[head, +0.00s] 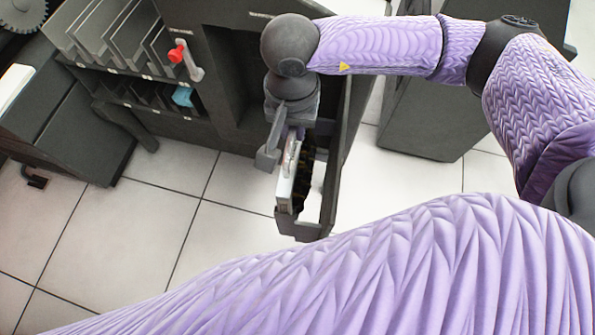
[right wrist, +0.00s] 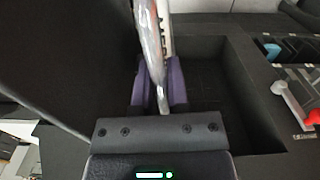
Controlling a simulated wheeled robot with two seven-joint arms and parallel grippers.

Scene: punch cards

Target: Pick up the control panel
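The control panel (head: 288,178), which I take to be the thin upright plate with a pale silvery face and dark parts along its right side, is beside or within a dark open frame in the head view. My right gripper (head: 284,142) is at its upper end. In the right wrist view the purple fingers (right wrist: 160,88) lie on both sides of the plate (right wrist: 151,45) and look closed on its edge. Whether the plate touches the frame cannot be told. My left gripper is out of view.
The dark open frame (head: 328,200) juts from a dark cabinet (head: 225,75). Left of it is a rack of upright plates (head: 125,35), with a red-knobbed lever (head: 178,54) and a blue piece (head: 183,96). A dark cabinet (head: 425,115) stands right. Tiled floor (head: 130,235) is clear at lower left.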

